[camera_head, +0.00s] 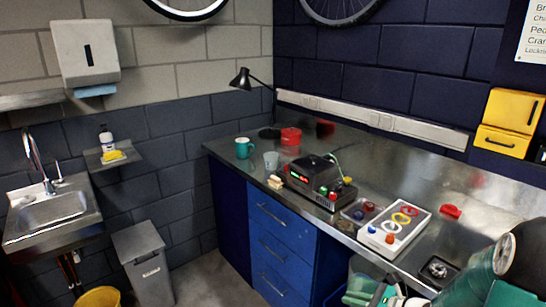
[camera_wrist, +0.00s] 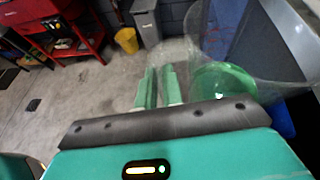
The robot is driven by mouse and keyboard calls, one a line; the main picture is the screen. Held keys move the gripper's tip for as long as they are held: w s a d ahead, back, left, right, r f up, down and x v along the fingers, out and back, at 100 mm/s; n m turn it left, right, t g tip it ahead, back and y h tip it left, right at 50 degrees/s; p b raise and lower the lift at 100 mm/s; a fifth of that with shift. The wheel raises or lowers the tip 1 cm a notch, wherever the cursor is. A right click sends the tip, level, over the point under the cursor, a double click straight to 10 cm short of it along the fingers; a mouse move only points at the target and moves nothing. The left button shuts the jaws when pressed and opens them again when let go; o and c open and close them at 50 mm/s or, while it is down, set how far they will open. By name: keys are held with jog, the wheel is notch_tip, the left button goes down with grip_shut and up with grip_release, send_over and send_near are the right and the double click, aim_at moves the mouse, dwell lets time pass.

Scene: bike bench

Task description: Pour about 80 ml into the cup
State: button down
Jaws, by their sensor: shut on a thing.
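A clear jug (camera_wrist: 212,45) with green liquid (camera_wrist: 226,82) low in it fills the upper right of the wrist view. My gripper (camera_wrist: 159,78) is shut on the jug at its left side; the exact grip is hard to make out through the clear wall. In the head view my gripper (camera_head: 374,294) is low at the bench's front edge, and the jug (camera_head: 364,268) shows only faintly beside it. On the bench, a teal mug (camera_head: 244,148) stands upright at the far left, and a small grey cup (camera_head: 271,161) stands to its right. The inside of both is not clear.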

jog(key=w+a+f+n+g+y, duration=0.1)
jog(key=w+a+f, duration=0.4)
jog(key=a+f, duration=0.1)
jog(key=shift+a+f, duration=0.35)
jog(key=shift+a, duration=0.45)
jog(key=shift+w, duration=0.15)
